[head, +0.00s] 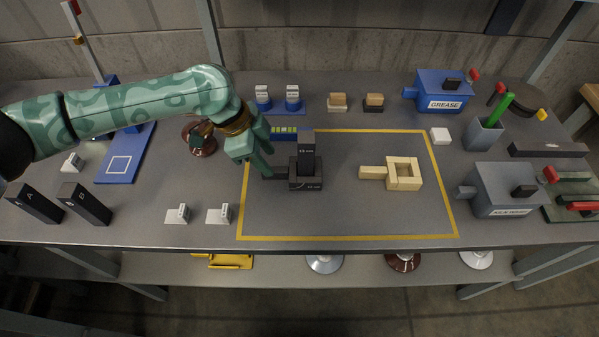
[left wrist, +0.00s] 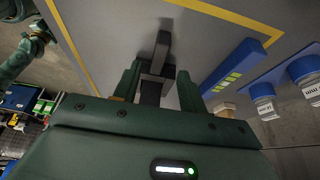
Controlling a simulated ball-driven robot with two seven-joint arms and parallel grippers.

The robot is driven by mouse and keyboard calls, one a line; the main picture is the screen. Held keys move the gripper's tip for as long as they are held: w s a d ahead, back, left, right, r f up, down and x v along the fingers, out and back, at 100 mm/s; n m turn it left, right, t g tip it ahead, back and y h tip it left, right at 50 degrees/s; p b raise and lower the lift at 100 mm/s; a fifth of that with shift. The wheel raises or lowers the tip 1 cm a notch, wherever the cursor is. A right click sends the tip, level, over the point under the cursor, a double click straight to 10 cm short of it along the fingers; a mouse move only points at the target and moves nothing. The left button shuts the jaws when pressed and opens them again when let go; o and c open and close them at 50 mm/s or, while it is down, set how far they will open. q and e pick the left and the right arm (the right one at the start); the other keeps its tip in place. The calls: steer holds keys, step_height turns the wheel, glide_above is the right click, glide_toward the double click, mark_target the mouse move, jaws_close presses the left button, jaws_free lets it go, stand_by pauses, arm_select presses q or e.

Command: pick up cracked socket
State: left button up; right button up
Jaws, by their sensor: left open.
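A dark square socket (head: 306,184) with a handle to its left stands inside the yellow outline, and a dark upright block (head: 307,152) rises from it. A tan square socket (head: 404,174) with a handle to its left lies further right. I cannot make out a crack on either. My left gripper (head: 258,168) is open at the dark socket's handle. In the left wrist view its two fingers (left wrist: 158,90) stand on either side of the dark handle (left wrist: 151,88), with gaps visible. My right gripper is not in view.
A yellow outline (head: 345,237) marks the table's middle. Blue (head: 443,91) and grey (head: 505,190) boxes stand right. A green-marked blue strip (head: 284,131) lies behind the dark socket. Room between the two sockets is clear.

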mark_target(277, 169)
arm_select(q)
steer(key=b+x, duration=0.2)
steer(key=x, duration=0.3)
steer(key=shift+s, duration=0.1)
steer(key=shift+r, duration=0.1)
jaws_close()
steer(key=shift+d, duration=0.1)
